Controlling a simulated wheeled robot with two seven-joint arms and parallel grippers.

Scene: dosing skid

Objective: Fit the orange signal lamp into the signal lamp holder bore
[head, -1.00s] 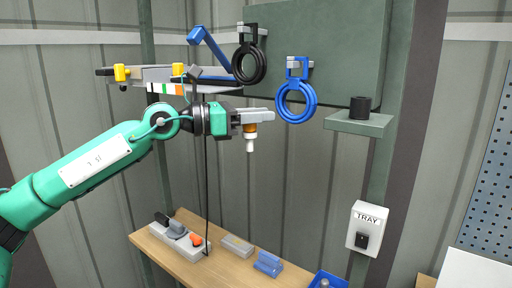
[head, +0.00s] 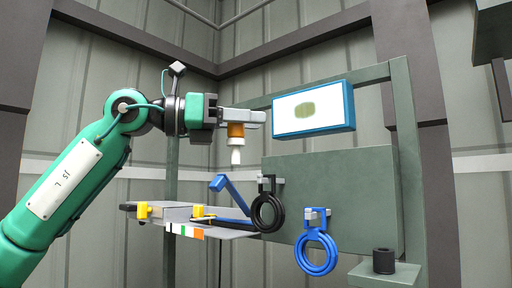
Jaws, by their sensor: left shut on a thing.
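My left gripper (head: 250,118) is shut on the orange signal lamp (head: 236,131). The lamp hangs upright below the jaws, with its orange part at the top and its white stem pointing down. It is in the air, above and left of the hanging rings. A black cylinder (head: 384,261), which looks like the lamp holder, stands on a grey-green ledge (head: 385,275) at the lower right. Its top opening shows only faintly. The lamp is well apart from it, higher and to the left. My right gripper is not in view.
A black ring (head: 268,213) and a blue ring (head: 316,253) hang on the grey-green panel (head: 340,180) between lamp and ledge. A blue-framed screen (head: 314,107) is above. A shelf with yellow clamps (head: 143,212) and a blue lever (head: 232,192) lie below the gripper.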

